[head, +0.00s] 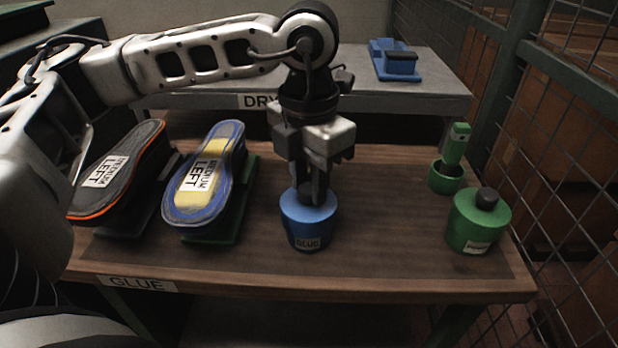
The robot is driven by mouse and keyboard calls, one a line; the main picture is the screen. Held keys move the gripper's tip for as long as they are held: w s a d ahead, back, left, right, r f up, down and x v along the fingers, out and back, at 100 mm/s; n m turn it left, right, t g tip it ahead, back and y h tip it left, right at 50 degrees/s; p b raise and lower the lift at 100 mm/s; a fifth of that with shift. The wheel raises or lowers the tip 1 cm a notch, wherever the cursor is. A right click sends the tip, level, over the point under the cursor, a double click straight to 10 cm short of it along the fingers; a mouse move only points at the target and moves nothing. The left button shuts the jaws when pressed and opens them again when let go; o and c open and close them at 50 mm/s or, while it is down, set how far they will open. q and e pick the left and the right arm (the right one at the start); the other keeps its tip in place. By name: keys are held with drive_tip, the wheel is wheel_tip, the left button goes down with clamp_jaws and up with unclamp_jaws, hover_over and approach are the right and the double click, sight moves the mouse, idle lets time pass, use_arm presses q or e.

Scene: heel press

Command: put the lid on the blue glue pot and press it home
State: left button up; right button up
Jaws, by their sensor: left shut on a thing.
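The blue glue pot (307,235) stands upright on the wooden bench, near the middle, with a GLUE label on its front. My left gripper (310,190) reaches straight down over it, shut on the dark knob of the pot's lid (308,206). The lid is at the top of the pot, in line with its mouth. The fingers hide part of the knob, and I cannot tell whether the lid is fully down. My right gripper is not in view.
Two shoe soles, one black with orange (118,170) and one blue with yellow (205,175), rest on stands at left. A green pot (478,222) and a green cup with a brush (446,178) stand at right. A grey DRY shelf (200,99) holds a blue fixture (396,62). Mesh fencing is at right.

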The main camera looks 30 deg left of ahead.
use_arm(q)
drive_tip(key=shift+f, duration=0.2)
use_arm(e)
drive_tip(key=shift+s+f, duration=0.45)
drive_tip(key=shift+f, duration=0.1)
use_arm(q)
drive_tip(key=o, duration=1.3)
drive_tip(key=shift+r, duration=0.1)
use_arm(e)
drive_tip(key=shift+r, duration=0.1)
use_arm(q)
drive_tip(key=shift+r+p, duration=1.8)
drive_tip(key=shift+r, duration=0.9)
drive_tip(key=shift+r+p, duration=0.45)
drive_tip(key=shift+r, duration=0.4)
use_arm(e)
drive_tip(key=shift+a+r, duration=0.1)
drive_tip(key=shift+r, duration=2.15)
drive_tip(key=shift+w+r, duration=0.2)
